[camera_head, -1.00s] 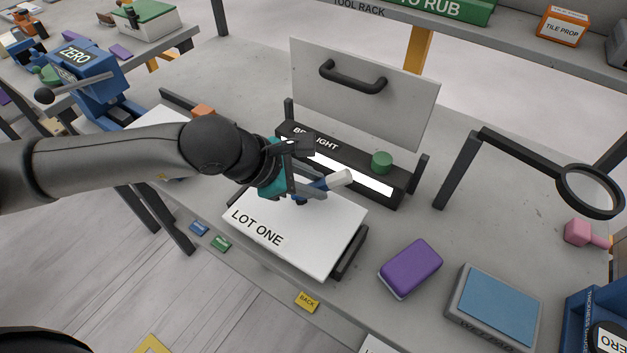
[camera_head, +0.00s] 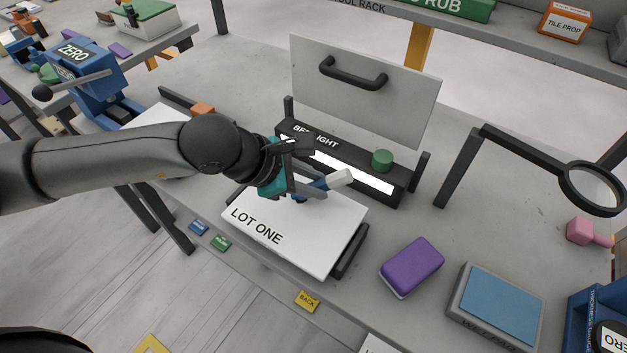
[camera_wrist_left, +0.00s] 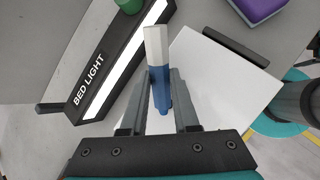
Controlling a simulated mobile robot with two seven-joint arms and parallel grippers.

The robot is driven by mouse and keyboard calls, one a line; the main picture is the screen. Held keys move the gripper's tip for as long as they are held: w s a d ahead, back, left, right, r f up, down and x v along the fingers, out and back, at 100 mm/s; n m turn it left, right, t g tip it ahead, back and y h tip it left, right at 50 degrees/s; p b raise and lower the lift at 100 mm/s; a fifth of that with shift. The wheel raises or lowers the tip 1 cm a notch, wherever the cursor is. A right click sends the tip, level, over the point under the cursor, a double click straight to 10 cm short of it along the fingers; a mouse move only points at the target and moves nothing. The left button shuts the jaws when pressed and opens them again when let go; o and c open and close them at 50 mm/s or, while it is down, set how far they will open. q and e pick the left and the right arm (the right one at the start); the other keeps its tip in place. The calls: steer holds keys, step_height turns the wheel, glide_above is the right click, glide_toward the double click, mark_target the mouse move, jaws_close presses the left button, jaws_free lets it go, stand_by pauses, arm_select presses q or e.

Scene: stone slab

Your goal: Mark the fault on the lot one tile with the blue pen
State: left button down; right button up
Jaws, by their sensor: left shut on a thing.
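The white tile marked LOT ONE (camera_head: 312,248) lies on a dark stand on the grey slab. It also shows in the left wrist view (camera_wrist_left: 225,80). My left gripper (camera_head: 306,187) is over the tile's far left part, shut on the blue pen (camera_head: 338,181). The pen has a blue body and a white end; in the left wrist view the pen (camera_wrist_left: 159,75) sits between the fingers. Its tip is hidden, so I cannot tell whether it touches the tile. No fault shows on the visible tile face. My right gripper is not in view.
The black bed light (camera_head: 345,170) with a lit strip and green knob (camera_head: 382,160) stands just behind the tile. An upright panel with a handle (camera_head: 365,90) rises behind it. A purple block (camera_head: 411,267), a blue pad (camera_head: 497,303) and a magnifier (camera_head: 592,189) are to the right.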

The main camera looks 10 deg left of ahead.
mark_target(333, 184)
arm_select(q)
steer(key=shift+f+b, duration=0.15)
steer(key=shift+b, duration=0.2)
stand_by(1.1)
steer(key=shift+w+d+b, duration=0.1)
steer(key=shift+d+b, duration=0.45)
steer(key=shift+d, duration=0.05)
stand_by(0.7)
steer(key=shift+d+b, duration=0.4)
steer(key=shift+b, duration=0.2)
stand_by(0.5)
steer(key=shift+w+d+b, duration=0.15)
steer(key=shift+d+b, duration=0.6)
steer(key=shift+b, duration=0.1)
stand_by(0.9)
stand_by(0.3)
steer(key=shift+r+p, duration=1.9)
steer(key=shift+r, duration=1.75)
